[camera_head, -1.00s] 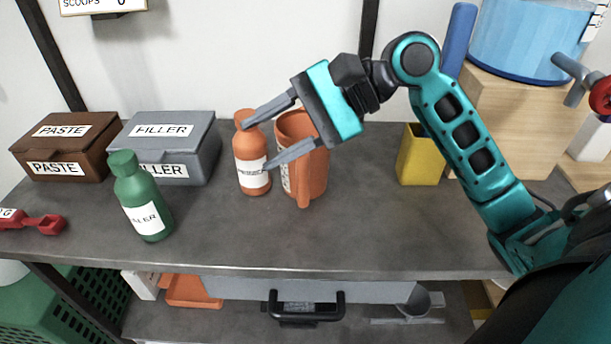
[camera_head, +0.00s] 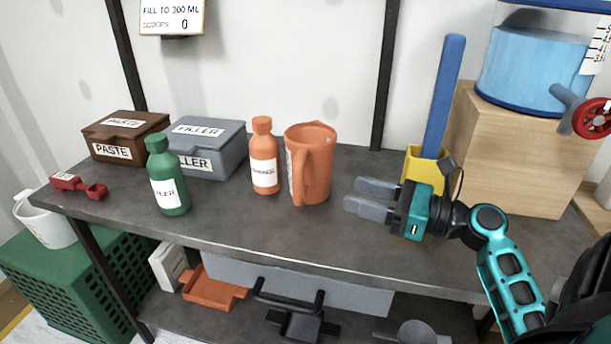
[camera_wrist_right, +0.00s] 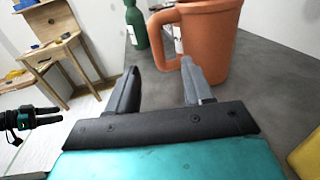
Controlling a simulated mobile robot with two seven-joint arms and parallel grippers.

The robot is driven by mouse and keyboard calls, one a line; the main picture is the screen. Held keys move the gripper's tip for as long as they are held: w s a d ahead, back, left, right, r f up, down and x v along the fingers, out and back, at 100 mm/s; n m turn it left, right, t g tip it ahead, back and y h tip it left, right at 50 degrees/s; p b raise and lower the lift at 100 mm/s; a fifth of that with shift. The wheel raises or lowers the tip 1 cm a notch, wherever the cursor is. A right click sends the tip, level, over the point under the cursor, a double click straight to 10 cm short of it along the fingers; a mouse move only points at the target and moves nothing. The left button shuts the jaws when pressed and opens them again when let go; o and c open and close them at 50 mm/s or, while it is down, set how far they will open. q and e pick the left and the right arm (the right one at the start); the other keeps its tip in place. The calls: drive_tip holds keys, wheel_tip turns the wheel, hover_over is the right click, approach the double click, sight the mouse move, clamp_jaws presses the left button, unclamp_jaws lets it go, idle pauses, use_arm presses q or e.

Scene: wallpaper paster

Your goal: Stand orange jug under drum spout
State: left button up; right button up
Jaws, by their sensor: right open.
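The orange jug (camera_head: 312,160) stands upright on the grey bench, its handle facing the front. The drum (camera_head: 535,65), with blue contents, sits on a wooden block at the right, its spout (camera_head: 567,97) with a red valve wheel (camera_head: 594,118) sticking out over the block's right part. My right gripper (camera_head: 367,198) is open and empty, to the right of the jug and apart from it. In the right wrist view the jug (camera_wrist_right: 215,45) stands beyond the open fingers (camera_wrist_right: 160,82), its handle toward the left.
An orange bottle (camera_head: 264,160) stands just left of the jug. A green bottle (camera_head: 166,180), grey filler box (camera_head: 205,150), brown paste box (camera_head: 125,137) and red scoop (camera_head: 78,186) are farther left. A yellow holder (camera_head: 424,165) stands behind my gripper, before the wooden block (camera_head: 520,155).

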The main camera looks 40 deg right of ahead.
sight(303, 179)
drive_tip(key=x, duration=0.7)
drive_tip(key=shift+w+a, duration=0.15)
drive_tip(key=shift+w, duration=0.1)
drive_tip(key=shift+a+r+b+x, duration=0.15)
drive_tip(key=shift+b+x, duration=0.15)
drive_tip(key=shift+x, duration=1.05)
drive_tip(key=shift+a+r+b+x, duration=0.15)
drive_tip(key=shift+b+x, duration=0.1)
drive_tip(key=shift+x, duration=1.05)
drive_tip(key=shift+s+f, duration=0.1)
drive_tip(key=shift+s, duration=0.1)
drive_tip(key=shift+c, duration=0.5)
clamp_jaws()
